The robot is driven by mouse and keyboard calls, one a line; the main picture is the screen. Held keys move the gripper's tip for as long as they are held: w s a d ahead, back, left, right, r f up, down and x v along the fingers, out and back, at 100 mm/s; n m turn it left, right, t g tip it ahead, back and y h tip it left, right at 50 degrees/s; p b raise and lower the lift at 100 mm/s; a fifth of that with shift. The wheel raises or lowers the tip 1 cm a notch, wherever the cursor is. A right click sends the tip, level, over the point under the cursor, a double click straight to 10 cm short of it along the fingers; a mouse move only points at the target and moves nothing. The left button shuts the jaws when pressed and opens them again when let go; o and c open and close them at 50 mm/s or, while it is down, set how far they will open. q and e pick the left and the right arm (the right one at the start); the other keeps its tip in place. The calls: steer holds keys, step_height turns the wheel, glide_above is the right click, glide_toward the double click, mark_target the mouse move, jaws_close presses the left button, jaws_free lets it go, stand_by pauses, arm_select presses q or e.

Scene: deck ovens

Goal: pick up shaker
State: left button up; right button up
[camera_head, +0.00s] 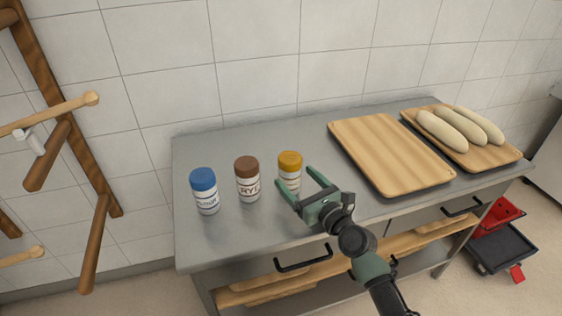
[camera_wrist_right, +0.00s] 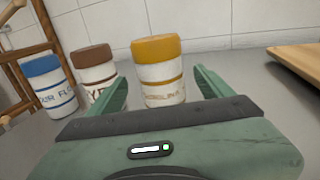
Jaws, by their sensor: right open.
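Three white shakers stand upright on the grey metal table. One has a blue lid (camera_head: 204,191), one a brown lid and the letters RYE (camera_head: 247,180), and one a yellow-orange lid (camera_head: 289,170). My right gripper (camera_head: 292,187) is open, with its fingers pointing at the yellow-lidded shaker. In the right wrist view this shaker (camera_wrist_right: 159,75) stands upright ahead, between the two open fingers (camera_wrist_right: 162,88). Its lower end is hidden behind the gripper body. The brown-lidded shaker (camera_wrist_right: 98,75) is just left of the left finger. My left gripper is not in view.
The grey table (camera_head: 240,232) has free room at its front left. An empty wooden board (camera_head: 385,150) lies right of the shakers; another board (camera_head: 505,155) holds long pale loaves (camera_head: 470,124). A tiled wall (camera_head: 240,60) stands behind, and a wooden rack (camera_head: 60,120) at left.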

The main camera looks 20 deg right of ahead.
steer(key=shift+w+a+r, duration=0.15)
steer(key=shift+w+a, duration=0.05)
steer(key=shift+w, duration=0.5)
steer(key=x, duration=0.5)
steer(key=shift+w, duration=0.35)
steer(key=c, duration=1.7)
steer(key=shift+r, duration=0.15)
step_height(320, 180, up, 10)
steer(key=p, duration=0.4)
steer(key=shift+f, duration=0.2)
step_height(320, 180, up, 10)
steer(key=p, duration=0.1)
